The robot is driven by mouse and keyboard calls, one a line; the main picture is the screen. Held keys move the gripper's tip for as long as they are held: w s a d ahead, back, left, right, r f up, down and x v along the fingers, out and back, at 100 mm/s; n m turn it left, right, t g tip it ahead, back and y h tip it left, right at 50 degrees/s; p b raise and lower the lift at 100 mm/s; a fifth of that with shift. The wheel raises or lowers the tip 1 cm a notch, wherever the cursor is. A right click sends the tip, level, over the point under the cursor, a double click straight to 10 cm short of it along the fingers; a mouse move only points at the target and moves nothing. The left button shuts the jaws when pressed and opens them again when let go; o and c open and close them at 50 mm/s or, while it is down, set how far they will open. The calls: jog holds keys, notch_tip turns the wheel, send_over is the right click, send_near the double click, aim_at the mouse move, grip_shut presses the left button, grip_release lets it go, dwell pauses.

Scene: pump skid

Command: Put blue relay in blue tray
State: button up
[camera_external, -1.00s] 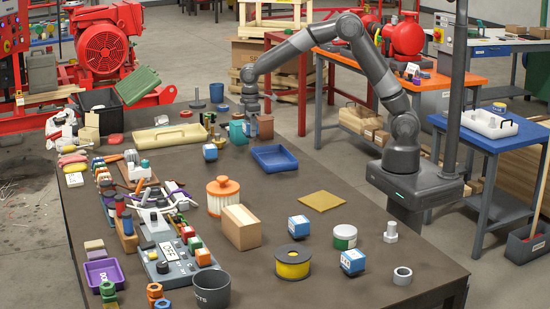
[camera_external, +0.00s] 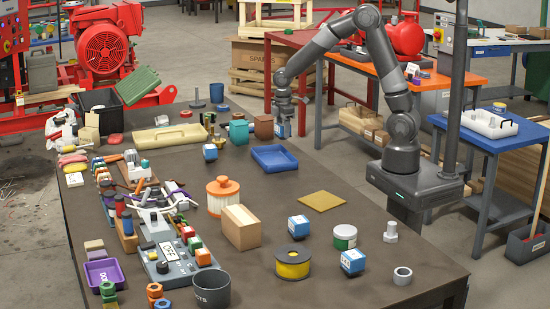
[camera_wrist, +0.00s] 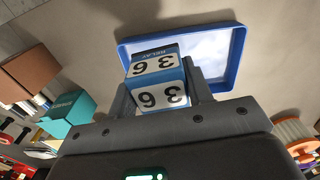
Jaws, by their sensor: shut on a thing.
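My gripper (camera_external: 284,116) is shut on a blue relay (camera_external: 282,129), held above the table's far edge. In the wrist view, the relay (camera_wrist: 158,88) is a blue and white block marked "36" and "RELAY", between the fingers of my gripper (camera_wrist: 160,96). The blue tray (camera_external: 274,166) is a shallow, empty rectangle on the table, in front of the held relay in the outside view. In the wrist view, the tray's rim (camera_wrist: 180,34) shows beyond the relay, partly hidden by it and the fingers. Other blue relays stand on the table, one left of the tray (camera_external: 210,152).
A brown box (camera_external: 263,127) and a teal container (camera_external: 238,133) stand left of the held relay. An orange-lidded jar (camera_external: 222,195) and cardboard box (camera_external: 240,228) stand nearer the camera. Two more relays, (camera_external: 299,226) and (camera_external: 352,262), are at the front right. Table around the tray is mostly clear.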

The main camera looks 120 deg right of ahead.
jog(key=w+a+f, duration=0.1)
jog(key=w+f, duration=0.1)
jog(key=w, duration=0.1)
jog(key=w+a+f, duration=0.1)
jog(key=w, duration=0.1)
jog(key=shift+w+a+f, duration=0.1)
jog(key=shift+a+f, duration=0.2)
jog(key=shift+a, duration=0.05)
jog(key=shift+f, duration=1.9)
jog(key=shift+f, duration=0.2)
jog(key=o, duration=1.1)
jog(key=shift+c, duration=0.2)
